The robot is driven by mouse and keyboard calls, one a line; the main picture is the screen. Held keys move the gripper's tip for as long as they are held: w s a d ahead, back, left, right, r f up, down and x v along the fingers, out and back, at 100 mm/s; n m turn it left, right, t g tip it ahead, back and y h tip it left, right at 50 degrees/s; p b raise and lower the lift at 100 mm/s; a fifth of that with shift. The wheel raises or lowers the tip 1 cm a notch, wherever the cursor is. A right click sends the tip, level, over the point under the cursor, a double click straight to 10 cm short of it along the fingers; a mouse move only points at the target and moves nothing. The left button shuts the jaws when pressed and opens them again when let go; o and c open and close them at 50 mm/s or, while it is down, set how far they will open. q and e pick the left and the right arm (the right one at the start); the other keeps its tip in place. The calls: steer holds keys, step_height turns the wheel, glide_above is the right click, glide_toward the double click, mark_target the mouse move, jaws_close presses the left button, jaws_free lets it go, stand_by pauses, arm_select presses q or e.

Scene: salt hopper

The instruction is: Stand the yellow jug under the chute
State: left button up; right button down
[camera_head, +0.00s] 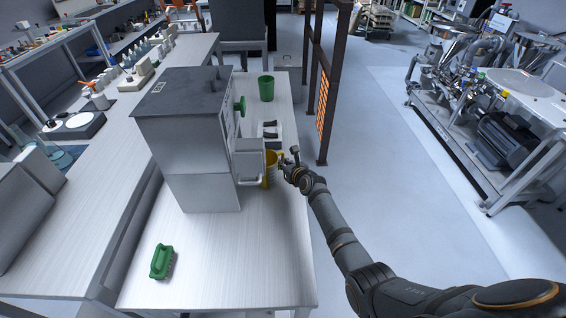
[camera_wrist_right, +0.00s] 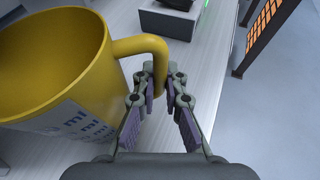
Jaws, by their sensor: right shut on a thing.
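The yellow jug (camera_head: 270,168) is partly hidden behind the hopper's chute (camera_head: 249,160) in the head view. It stands close beside the chute, on or just above the bench; I cannot tell which. In the right wrist view the jug (camera_wrist_right: 60,60) fills the left side, upright or nearly so, with its open top and white printed scale showing. My right gripper (camera_head: 287,165) reaches in from the right, and its fingers (camera_wrist_right: 152,85) are shut on the jug's handle (camera_wrist_right: 150,46). The hopper (camera_head: 190,130) is a grey metal box with a green knob. My left gripper is out of view.
A green cup (camera_head: 266,88) and a small scale-like device (camera_head: 270,132) stand farther back on the bench (camera_head: 230,270). A dark post frame with an orange grille (camera_head: 323,100) rises right of the bench.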

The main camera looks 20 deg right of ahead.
steer(key=shift+f, duration=0.25)
steer(key=c, duration=1.3)
jaws_free()
steer(key=shift+c, duration=0.2)
steer(key=shift+s, duration=0.15)
steer(key=v, duration=1.1)
steer(key=shift+s+r, duration=0.25)
steer(key=shift+s, duration=0.05)
